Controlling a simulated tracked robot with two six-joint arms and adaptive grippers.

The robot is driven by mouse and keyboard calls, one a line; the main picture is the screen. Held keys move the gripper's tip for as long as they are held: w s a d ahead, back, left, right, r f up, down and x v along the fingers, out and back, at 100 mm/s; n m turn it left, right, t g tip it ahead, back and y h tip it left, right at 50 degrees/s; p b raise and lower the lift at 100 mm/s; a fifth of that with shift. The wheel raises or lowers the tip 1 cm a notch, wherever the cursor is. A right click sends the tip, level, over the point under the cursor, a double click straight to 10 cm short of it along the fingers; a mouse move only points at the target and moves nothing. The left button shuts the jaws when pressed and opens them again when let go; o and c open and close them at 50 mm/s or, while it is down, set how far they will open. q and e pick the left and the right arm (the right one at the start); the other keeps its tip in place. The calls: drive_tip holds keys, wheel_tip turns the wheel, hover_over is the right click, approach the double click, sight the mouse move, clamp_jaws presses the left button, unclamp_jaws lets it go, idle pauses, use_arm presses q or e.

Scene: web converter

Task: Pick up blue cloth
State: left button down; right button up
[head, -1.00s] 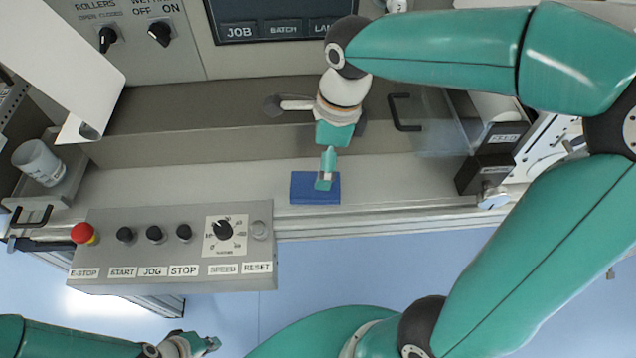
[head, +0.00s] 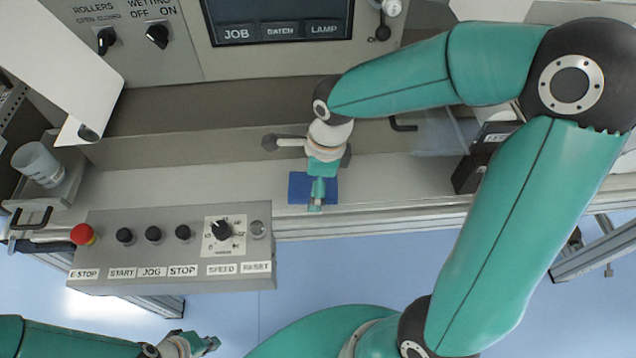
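The blue cloth (head: 298,189) is a small, flat, dark blue rectangle on the grey ledge, behind the control box. My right gripper (head: 316,205) comes in from above and behind, its fingers pointing down over the middle and front edge of the cloth. The fingers hide part of the cloth. I cannot tell whether they touch it, or whether they are open or shut. My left gripper (head: 208,345) is low at the bottom left, away from the cloth, with nothing seen in it; its finger opening is not clear.
A grey control box (head: 175,248) with a red stop button (head: 82,234) stands left of the cloth. A black block (head: 468,174) is on the ledge to the right. Ledge beside the cloth is bare.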

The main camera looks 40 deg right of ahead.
drive_tip(key=c, duration=1.1)
drive_tip(key=shift+o, duration=0.2)
drive_tip(key=shift+r, duration=0.1)
wheel_tip(320, 180, up, 20)
drive_tip(key=p, duration=0.1)
